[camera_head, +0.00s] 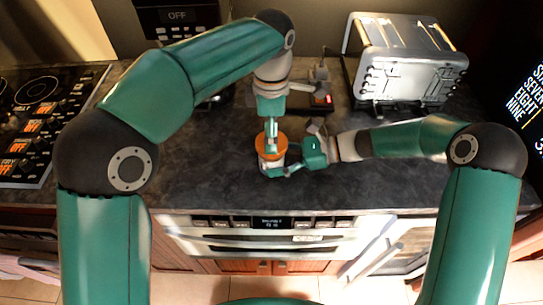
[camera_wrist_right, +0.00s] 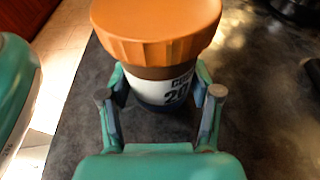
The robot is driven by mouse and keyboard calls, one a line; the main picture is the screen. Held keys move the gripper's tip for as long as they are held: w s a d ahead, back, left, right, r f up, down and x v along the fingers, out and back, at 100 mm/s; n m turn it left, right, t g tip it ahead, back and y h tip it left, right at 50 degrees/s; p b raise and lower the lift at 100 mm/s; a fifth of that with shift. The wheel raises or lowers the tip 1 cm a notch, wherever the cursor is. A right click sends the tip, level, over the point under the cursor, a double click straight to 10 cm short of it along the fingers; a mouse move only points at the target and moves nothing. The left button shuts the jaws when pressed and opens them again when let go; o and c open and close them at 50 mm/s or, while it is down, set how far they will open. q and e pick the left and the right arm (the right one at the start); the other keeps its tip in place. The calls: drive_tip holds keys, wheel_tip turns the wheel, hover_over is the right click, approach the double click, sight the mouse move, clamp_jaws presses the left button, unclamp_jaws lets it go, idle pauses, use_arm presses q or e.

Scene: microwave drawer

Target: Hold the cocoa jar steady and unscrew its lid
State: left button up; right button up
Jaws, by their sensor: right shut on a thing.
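The cocoa jar (camera_head: 272,168) stands upright on the dark counter, with its orange lid (camera_head: 262,154) on top. In the right wrist view the ribbed lid (camera_wrist_right: 155,35) sits on the jar body (camera_wrist_right: 165,90), which has a white and blue label. My right gripper (camera_head: 284,167) comes from the right and is shut on the jar body below the lid; its fingers (camera_wrist_right: 158,88) lie on both sides of the jar. My left gripper (camera_head: 271,143) points down over the lid. No left finger shows on the visible part of the lid in the wrist view. Its finger opening is unclear.
A silver toaster (camera_head: 405,60) stands at the back right. A stove top (camera_head: 38,95) is on the left. A dark device with a red display (camera_head: 322,100) sits behind the jar. The counter (camera_head: 205,165) left of the jar is clear, with its front edge close by.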

use_arm(q)
drive_tip(key=shift+f, duration=1.55)
drive_tip(key=shift+c, duration=0.3)
drive_tip(key=c, duration=1.1)
drive_tip(key=n, duration=0.9)
drive_tip(key=shift+r, duration=0.2)
